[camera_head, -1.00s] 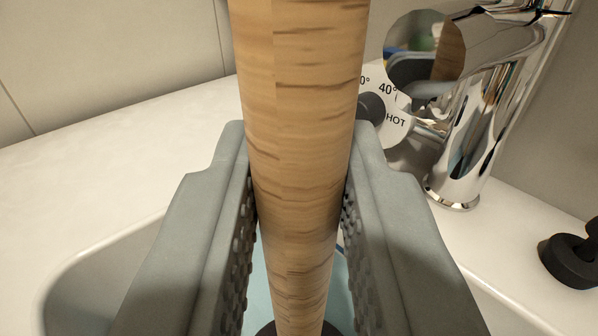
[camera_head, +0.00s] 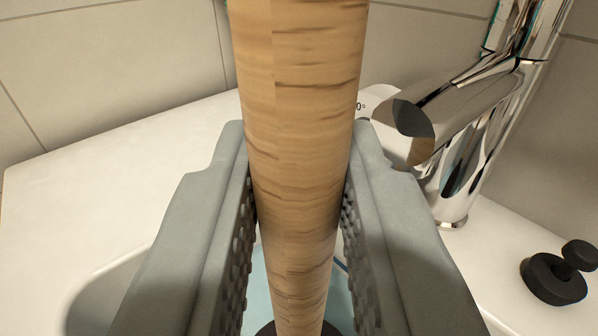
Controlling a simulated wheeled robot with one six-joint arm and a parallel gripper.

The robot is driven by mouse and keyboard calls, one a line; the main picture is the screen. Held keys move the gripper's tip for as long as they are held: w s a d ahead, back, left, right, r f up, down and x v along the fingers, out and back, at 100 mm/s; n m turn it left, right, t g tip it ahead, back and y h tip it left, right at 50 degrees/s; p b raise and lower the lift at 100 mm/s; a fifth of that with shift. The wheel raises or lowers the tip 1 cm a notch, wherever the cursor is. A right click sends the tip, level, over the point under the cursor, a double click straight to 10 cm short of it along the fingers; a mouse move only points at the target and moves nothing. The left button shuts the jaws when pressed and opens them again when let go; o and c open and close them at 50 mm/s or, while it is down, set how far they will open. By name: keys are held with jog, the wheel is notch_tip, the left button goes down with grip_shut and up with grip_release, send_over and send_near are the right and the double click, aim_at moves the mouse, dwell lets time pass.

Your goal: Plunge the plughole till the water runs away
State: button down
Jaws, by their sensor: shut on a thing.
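A plunger's wooden handle (camera_head: 300,130) stands upright in the middle of the view. My gripper (camera_head: 298,190) is shut on it, with one grey finger on each side. A dark part of the plunger (camera_head: 262,330) shows at the very bottom edge. The plunger's lower end and the plughole are out of view. Pale blue water (camera_head: 258,285) shows in the basin (camera_head: 125,280) on both sides of the handle. How deep the water is I cannot tell.
A chrome tap (camera_head: 470,140) stands at the right, its spout reaching toward the handle. A white dial (camera_head: 375,103) is partly hidden behind the spout. A black plug-like object (camera_head: 553,278) lies on the white rim at the right. The rim at left (camera_head: 90,190) is clear.

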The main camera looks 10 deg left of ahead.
jog(key=shift+r, duration=6.4)
